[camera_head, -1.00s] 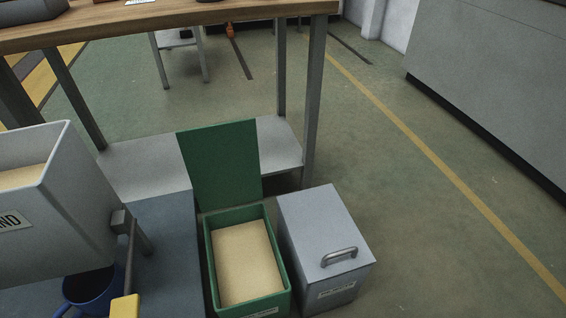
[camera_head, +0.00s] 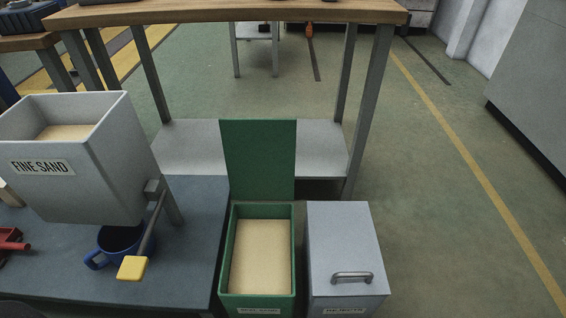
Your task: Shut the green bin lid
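The green bin (camera_head: 225,262) stands on the floor at the lower middle, full of pale sand. Its green lid (camera_head: 258,158) stands upright at the bin's far edge, so the bin is open. Neither of my grippers shows in this view.
A grey bin (camera_head: 343,240) with a shut, handled lid stands just right of the green bin. A blue-grey table (camera_head: 180,275) on the left holds a fine sand hopper (camera_head: 110,165) and a blue mug (camera_head: 118,243). A wooden-topped workbench (camera_head: 240,12) stands behind. Floor on the right is clear.

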